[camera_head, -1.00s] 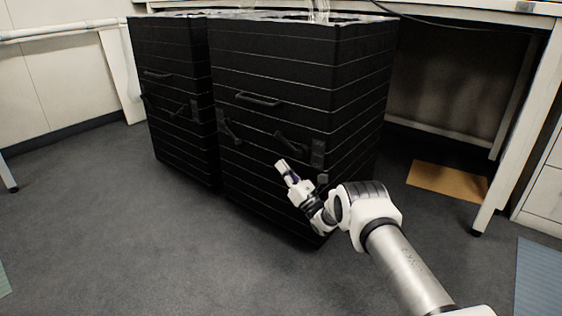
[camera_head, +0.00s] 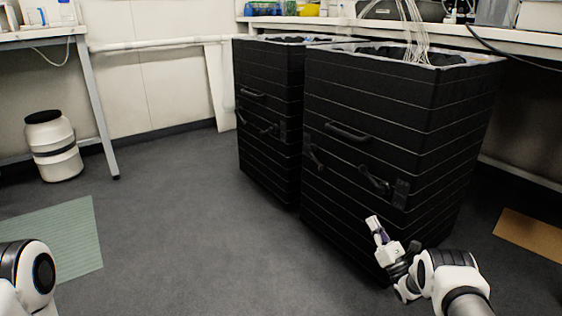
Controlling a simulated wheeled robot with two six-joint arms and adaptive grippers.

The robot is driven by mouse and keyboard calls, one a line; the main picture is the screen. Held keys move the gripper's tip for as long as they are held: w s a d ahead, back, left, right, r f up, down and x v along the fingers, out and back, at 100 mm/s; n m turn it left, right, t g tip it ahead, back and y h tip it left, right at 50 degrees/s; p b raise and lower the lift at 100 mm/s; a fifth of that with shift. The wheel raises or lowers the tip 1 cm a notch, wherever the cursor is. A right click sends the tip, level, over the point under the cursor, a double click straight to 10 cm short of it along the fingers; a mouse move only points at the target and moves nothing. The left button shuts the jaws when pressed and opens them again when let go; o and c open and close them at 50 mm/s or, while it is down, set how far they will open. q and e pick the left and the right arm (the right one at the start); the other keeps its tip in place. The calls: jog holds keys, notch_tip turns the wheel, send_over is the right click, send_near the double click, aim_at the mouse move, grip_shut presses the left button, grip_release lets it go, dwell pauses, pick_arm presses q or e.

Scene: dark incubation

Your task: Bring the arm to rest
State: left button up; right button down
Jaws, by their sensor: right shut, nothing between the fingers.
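My right gripper (camera_head: 374,226) is at the lower right, shut and empty. It stands in front of the lower part of the larger black cabinet (camera_head: 370,180), and I cannot tell whether they touch. My right arm (camera_head: 450,275) comes in from the bottom right edge. A white and black part of my left arm (camera_head: 32,275) shows at the lower left edge. My left gripper is out of view.
A second black cabinet (camera_head: 270,110) stands left of the larger one. A white drum (camera_head: 53,146) stands under a table at the left. A green mat (camera_head: 78,235) and a brown mat (camera_head: 530,233) lie on the floor. The middle floor is clear.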

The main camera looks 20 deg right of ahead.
jog(key=w+a+r+y+p, duration=0.1)
jog(key=w+a+r+p, duration=0.2)
jog(key=a+r+p, duration=0.35)
jog(key=s+a+f+m+g+h+p, duration=0.2)
jog(key=s+a+f+m+g, duration=0.15)
jog(key=a+m, duration=0.25)
jog(key=s+a+f+m+g+h+p, duration=0.2)
jog(key=s+a+m+g, duration=0.25)
jog(key=a, duration=0.25)
jog(key=s+a+f+m+g+h+p, duration=0.1)
jog(key=s+f+m+g, duration=0.2)
jog(key=s+m+g, duration=0.7)
jog(key=s+a+f+m+g, duration=0.15)
jog(key=s+m, duration=0.55)
jog(key=s, duration=0.9)
jog(key=s+f+m+g+h+p, duration=0.1)
jog(key=s+f+m+g, duration=0.25)
jog(key=s+m, duration=0.75)
notch_tip(320, 180, up, 39)
jog(key=s+n+p, duration=0.2)
jog(key=p, duration=3.5)
jog(key=shift+s+f+g+p, duration=0.2)
jog(key=shift+s+g+p, duration=0.15)
jog(key=shift+g+p, duration=0.05)
